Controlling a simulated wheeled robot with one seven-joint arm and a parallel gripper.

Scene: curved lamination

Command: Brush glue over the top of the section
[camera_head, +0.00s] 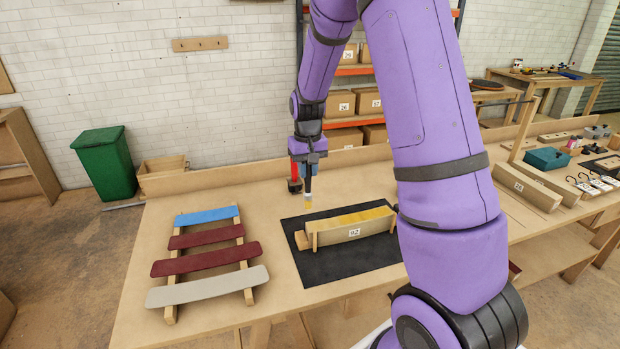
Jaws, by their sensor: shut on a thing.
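The section (352,235) is a pale wooden curved block with a label that seems to read 92. It stands between upright wooden supports on a black mat (350,272). Its top (360,216) is yellow and glossy along most of its length. My gripper (304,172) points down just behind the section's left end. It is shut on a brush (308,190) with a dark handle and pale yellow bristles. The bristles are at the far left of the section, apparently above or behind its top; contact cannot be told. My arm covers the area right of the section.
Left of the mat, a wooden rack (172,283) carries blue, dark red and grey curved boards. Further right on the bench (130,325) lie another numbered wooden block (525,187), a teal box (547,159) and clamps (590,185). A green bin (105,163) stands behind left.

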